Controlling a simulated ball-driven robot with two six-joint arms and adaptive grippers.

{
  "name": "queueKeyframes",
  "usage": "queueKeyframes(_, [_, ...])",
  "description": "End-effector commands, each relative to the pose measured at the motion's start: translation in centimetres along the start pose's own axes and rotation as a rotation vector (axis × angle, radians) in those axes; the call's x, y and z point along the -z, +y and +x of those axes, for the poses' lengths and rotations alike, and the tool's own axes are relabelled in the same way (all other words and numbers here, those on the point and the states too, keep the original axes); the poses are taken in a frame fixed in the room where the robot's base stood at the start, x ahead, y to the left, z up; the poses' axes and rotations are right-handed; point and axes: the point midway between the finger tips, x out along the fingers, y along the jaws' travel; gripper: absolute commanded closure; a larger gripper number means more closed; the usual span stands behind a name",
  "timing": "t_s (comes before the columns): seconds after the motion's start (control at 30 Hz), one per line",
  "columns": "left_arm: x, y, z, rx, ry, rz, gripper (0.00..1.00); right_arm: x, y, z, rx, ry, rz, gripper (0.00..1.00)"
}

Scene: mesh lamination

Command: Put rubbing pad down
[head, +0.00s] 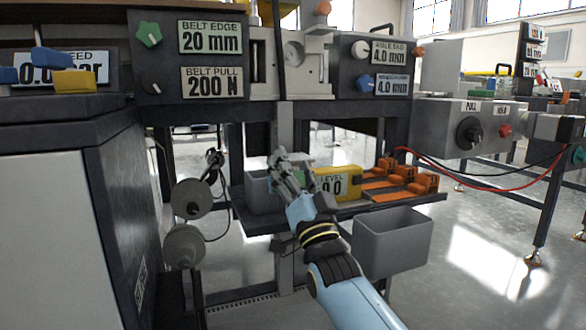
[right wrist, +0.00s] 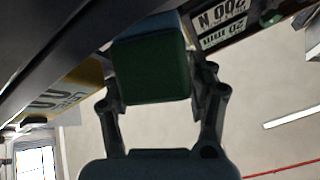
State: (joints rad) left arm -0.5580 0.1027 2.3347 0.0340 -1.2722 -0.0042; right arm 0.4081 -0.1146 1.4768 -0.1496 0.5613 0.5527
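The rubbing pad, a dark green block with a blue-grey upper part (right wrist: 152,72), sits between the two fingers of my right gripper (right wrist: 160,85) in the right wrist view. The fingers flank it on both sides and appear closed on it. In the head view my right gripper (head: 281,163) is over the shelf (head: 400,207), between a grey bin and the yellow level box. Only a small green patch of the pad (head: 299,177) shows there beside the fingers. I cannot tell whether the pad touches the shelf. My left gripper is not in view.
The yellow level box (head: 338,182) stands just right of my right gripper. A grey bin (head: 262,193) is at its left. Orange holders (head: 400,180) fill the shelf's right side. A larger grey bin (head: 392,240) hangs in front. Machine panels (head: 210,60) rise above.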

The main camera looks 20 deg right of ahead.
Motion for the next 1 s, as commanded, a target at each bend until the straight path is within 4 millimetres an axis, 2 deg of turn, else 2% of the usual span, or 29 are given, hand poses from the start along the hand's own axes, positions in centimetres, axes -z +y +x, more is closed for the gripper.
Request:
queueKeyframes(0.3, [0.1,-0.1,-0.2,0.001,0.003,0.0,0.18,0.5,-0.3,0.3,0.001,0.002,0.0,0.42])
queueKeyframes(0.47, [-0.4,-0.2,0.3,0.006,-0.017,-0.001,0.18,0.4,-0.2,-2.4,-0.001,-0.002,0.0,0.42])
queueKeyframes(0.5, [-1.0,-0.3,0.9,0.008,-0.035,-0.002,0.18,0.4,-0.2,-3.3,-0.002,-0.003,0.0,0.42])
queueKeyframes(0.8, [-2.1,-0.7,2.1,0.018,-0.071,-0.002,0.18,0.4,-0.2,-9.7,0.0,-0.001,0.0,0.42])
queueKeyframes(1.0, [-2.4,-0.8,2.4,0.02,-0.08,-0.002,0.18,0.3,-0.2,-11.6,0.0,0.0,0.0,0.42])
